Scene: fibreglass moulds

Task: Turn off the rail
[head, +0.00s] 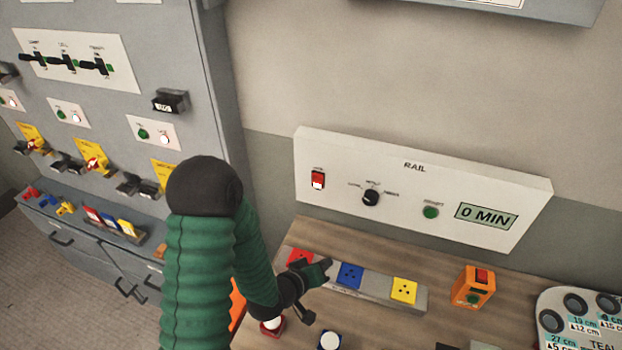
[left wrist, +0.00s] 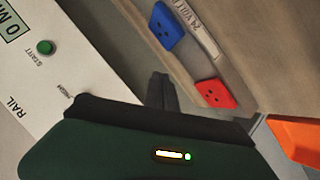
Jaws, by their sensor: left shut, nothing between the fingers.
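The rail panel (head: 415,200) is a white box on the wall, labelled RAIL. It carries a red switch (head: 317,180) at the left, a black knob (head: 371,198), a green button (head: 431,212) and a display (head: 486,216) reading 0 MIN. My left gripper (head: 326,264) is shut and empty, below the panel and over the socket strip, apart from the red switch. In the left wrist view its dark fingers (left wrist: 160,88) are together, and the panel (left wrist: 35,100) and green button (left wrist: 45,47) show at left. The red switch is hidden there. My right gripper is not in view.
A grey strip (head: 378,300) with red, blue and yellow sockets lies on the wooden bench below the panel. An orange box (head: 474,287) stands to the right. A grey cabinet (head: 150,65) with switches stands at left. The wall front above the bench is clear.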

